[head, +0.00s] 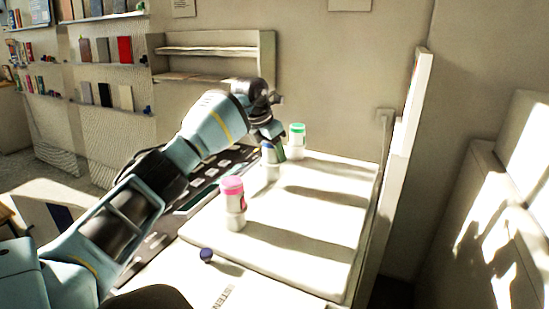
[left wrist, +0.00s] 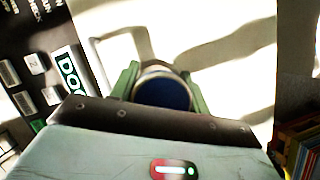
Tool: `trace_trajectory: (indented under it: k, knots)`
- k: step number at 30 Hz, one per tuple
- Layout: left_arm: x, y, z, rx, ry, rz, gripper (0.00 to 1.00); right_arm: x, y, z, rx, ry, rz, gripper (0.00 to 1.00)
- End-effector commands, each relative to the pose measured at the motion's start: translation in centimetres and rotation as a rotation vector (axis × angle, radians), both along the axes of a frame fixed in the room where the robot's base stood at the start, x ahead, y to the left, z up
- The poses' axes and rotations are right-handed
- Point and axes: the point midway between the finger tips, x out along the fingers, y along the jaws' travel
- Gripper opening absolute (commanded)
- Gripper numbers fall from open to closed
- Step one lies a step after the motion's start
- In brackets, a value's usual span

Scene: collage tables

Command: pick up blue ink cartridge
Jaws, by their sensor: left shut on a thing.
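The blue ink cartridge (head: 270,172) is a white cylinder with a blue top, upright at the white board's left edge. In the left wrist view its round dark blue top (left wrist: 163,93) sits between the two green fingers. My left gripper (head: 272,148) reaches down over it from the left and is shut on it. The fingers hide part of its upper body in the head view. I cannot tell whether its base touches the board. My right gripper is not in view.
A pink-topped cartridge (head: 233,203) stands nearer, and a green-topped one (head: 297,142) stands behind. A small dark blue round piece (head: 206,255) lies in front. The white board (head: 320,225) is clear on its right, with an upright panel (head: 404,150) beyond. Shelves (head: 212,52) hang behind.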

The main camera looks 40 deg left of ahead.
Motion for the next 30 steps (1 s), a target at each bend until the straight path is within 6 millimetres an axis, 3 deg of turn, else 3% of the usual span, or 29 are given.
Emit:
trace_trajectory:
  k: [2,21,30]
  knots:
    - [0.1,0.0,1.2,0.0,-0.003,-0.001,0.2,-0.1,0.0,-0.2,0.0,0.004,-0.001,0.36]
    - [-9.5,5.5,1.7,0.003,0.003,0.001,0.2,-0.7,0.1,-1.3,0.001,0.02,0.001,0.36]
    - [-12.7,7.4,2.1,0.0,0.002,0.0,0.2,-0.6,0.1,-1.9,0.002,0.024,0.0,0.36]
